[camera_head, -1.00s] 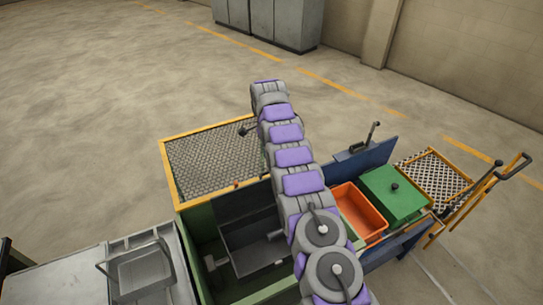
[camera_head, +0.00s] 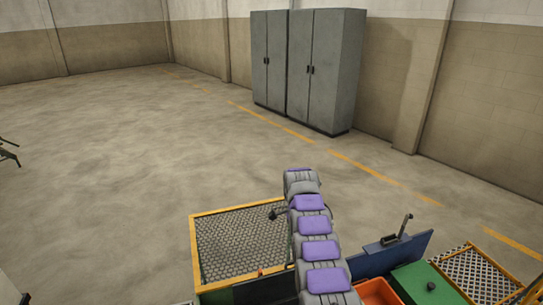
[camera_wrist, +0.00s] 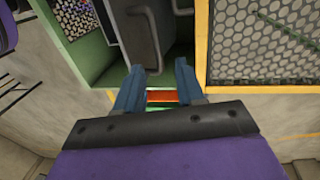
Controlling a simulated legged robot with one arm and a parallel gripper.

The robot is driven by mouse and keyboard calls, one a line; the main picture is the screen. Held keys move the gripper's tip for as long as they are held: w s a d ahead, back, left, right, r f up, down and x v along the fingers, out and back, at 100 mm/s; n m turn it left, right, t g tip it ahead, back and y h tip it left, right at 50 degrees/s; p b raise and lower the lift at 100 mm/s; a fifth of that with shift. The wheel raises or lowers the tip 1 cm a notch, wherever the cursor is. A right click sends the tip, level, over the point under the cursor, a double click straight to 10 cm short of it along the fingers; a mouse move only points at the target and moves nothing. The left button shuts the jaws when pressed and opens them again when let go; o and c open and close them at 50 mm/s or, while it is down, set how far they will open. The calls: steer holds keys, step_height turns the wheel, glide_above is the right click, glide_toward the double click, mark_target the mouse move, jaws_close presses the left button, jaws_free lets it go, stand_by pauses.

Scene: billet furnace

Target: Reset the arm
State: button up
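My arm, grey with purple pads, reaches out from the bottom of the head view over the green-framed furnace station; its far end is beside the mesh panel. The gripper itself is hidden there. In the wrist view my gripper (camera_wrist: 158,67) shows two blue fingers standing apart, with nothing visibly held. A red-orange strip (camera_wrist: 162,96) shows between the fingers; I cannot tell whether they touch it. A grey part with a handle (camera_wrist: 146,38) lies beyond the fingertips.
A yellow-framed mesh panel (camera_head: 240,250) lies left of my arm. An orange bin (camera_head: 377,291), a green lid (camera_head: 428,285) and a blue panel with a lever (camera_head: 390,255) are at right. Grey cabinets (camera_head: 310,70) stand at the back wall. The floor between is clear.

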steer(key=s+r+n+b, duration=0.3)
steer(key=s+r+n, duration=0.1)
steer(key=s+r, duration=0.5)
steer(key=s+r+n+b, duration=0.2)
steer(key=s+r, duration=0.1)
steer(key=s, duration=0.4)
steer(key=s+r+n+b, duration=0.1)
steer(key=s+r+n, duration=0.15)
steer(key=s, duration=0.45)
steer(key=s+f+n+b, duration=0.2)
steer(key=s+f+n, duration=0.1)
steer(key=s, duration=1.2)
steer(key=s+f+n+b, duration=0.3)
steer(key=s+f, duration=0.1)
steer(key=s, duration=1.2)
steer(key=shift+s+d+f+y, duration=0.15)
steer(key=shift+d+f+y, duration=0.05)
steer(key=shift+f+y, duration=0.1)
